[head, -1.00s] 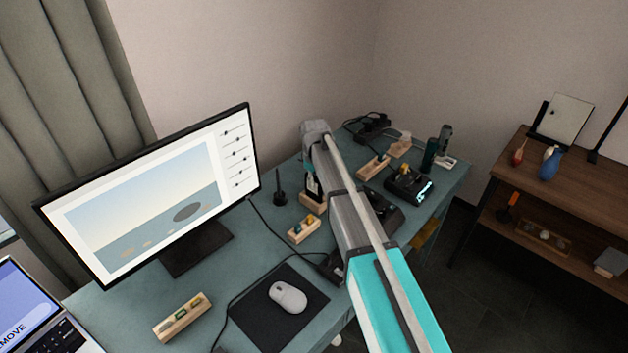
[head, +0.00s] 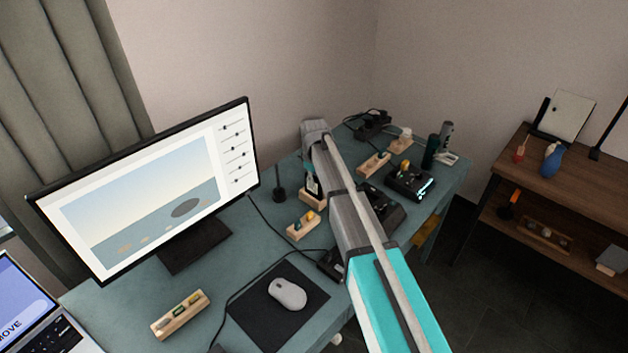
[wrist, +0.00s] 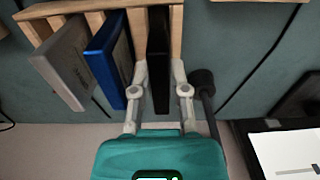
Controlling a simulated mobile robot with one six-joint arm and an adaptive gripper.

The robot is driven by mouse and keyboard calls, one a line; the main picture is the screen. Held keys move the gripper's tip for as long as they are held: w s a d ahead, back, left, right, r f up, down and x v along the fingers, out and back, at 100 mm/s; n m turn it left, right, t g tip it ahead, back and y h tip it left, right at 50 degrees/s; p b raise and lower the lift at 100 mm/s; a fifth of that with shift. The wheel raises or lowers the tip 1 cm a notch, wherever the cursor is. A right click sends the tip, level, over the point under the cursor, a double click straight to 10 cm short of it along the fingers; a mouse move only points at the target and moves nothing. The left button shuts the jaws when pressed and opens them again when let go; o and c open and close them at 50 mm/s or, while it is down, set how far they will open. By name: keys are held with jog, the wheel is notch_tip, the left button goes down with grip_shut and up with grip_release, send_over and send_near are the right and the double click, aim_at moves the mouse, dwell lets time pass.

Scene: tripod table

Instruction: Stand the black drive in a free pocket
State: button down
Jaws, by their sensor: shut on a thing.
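In the wrist view, my gripper (wrist: 158,92) is shut on the black drive (wrist: 158,50), one finger on each side. The drive stands on edge between wooden dividers at the right end of a wooden rack (wrist: 177,25). Whether it rests on the rack's floor is hard to tell. A blue drive (wrist: 109,58) and a grey drive (wrist: 64,65) stand in the rack to its left. In the head view, part of the rack (head: 312,202) shows beside my arm, which hides most of my gripper and the black drive.
A dark stand (head: 279,187) is left of the rack, near the monitor (head: 150,195). A small wooden block with coloured pieces (head: 303,225) sits in front. A mouse (head: 288,293) lies on a black mat. Several devices crowd the desk's right side.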

jog(key=shift+f, duration=0.3)
jog(key=c, duration=0.5)
grip_release()
jog(key=shift+c, duration=0.2)
jog(key=shift+r, duration=0.25)
notch_tip(320, 180, up, 10)
jog(key=p, duration=0.9)
jog(key=shift+f+p, duration=0.2)
jog(key=shift+p, duration=0.15)
jog(key=s+d+m, duration=1)
jog(key=s+d, duration=1.4)
jog(key=s, duration=0.2)
jog(key=shift+d, duration=0.35)
